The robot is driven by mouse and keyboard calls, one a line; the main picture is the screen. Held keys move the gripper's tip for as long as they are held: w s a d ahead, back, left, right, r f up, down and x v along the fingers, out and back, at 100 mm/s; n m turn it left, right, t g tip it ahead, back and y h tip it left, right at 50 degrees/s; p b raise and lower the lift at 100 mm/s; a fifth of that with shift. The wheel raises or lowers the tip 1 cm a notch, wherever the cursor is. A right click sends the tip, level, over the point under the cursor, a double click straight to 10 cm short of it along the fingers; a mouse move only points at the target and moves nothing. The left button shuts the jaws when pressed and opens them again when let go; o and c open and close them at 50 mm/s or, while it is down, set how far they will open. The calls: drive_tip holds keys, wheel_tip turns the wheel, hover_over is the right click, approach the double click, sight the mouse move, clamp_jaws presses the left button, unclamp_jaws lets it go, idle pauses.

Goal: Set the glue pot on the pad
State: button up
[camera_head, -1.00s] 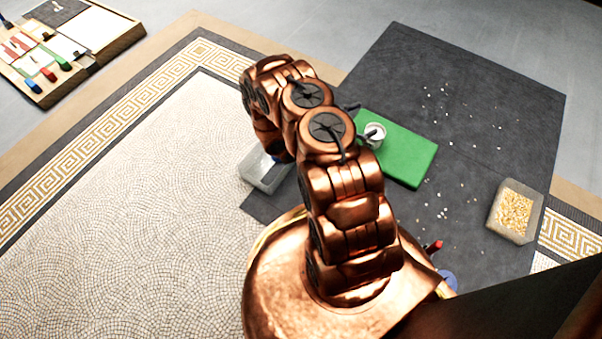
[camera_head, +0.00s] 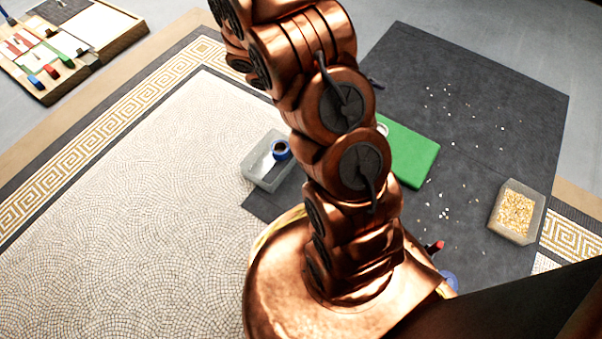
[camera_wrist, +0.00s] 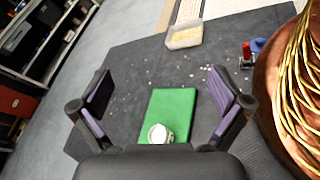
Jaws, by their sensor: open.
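The green pad (camera_wrist: 173,105) lies flat on the dark mat; it also shows in the head view (camera_head: 412,155). The glue pot (camera_wrist: 159,134), a small round pot with a pale top, stands upright on the pad's near end in the wrist view. In the head view only a sliver of the pot (camera_head: 383,129) shows beside my arm. My gripper (camera_wrist: 162,92) is open, its purple-lined fingers spread wide and apart from the pot, with nothing between them. My arm hides much of the gripper in the head view.
A clear tray (camera_head: 250,165) with a blue roll (camera_head: 282,150) stands at the mat's left edge. A box of yellowish pieces (camera_head: 516,211) stands at the right. Light chips lie scattered on the dark mat (camera_head: 480,90). A red-handled item (camera_wrist: 246,52) is near my base.

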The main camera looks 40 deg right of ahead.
drive_tip(key=s+a+r+m+t+y, duration=0.1)
drive_tip(key=s+a+r+t+y, duration=0.1)
drive_tip(key=a, duration=0.7)
drive_tip(key=s+a+r+m+t+y, duration=0.1)
drive_tip(key=s+a+r+t+y, duration=0.2)
drive_tip(key=a, duration=0.6)
drive_tip(key=s+a+r+m+t+y, duration=0.1)
drive_tip(key=s+a+r+t+y, duration=0.1)
drive_tip(key=a+y, duration=0.4)
drive_tip(key=s+a, duration=0.1)
drive_tip(key=a, duration=0.3)
drive_tip(key=shift+s+r+t, duration=0.25)
drive_tip(key=shift+r+t, duration=0.05)
drive_tip(key=shift+r, duration=0.15)
wheel_tip(320, 180, up, 44)
drive_tip(key=s+t+p, duration=0.1)
drive_tip(key=p, duration=4.1)
drive_tip(key=shift+r, duration=0.25)
drive_tip(key=shift+s+d, duration=0.1)
drive_tip(key=shift+s, duration=0.05)
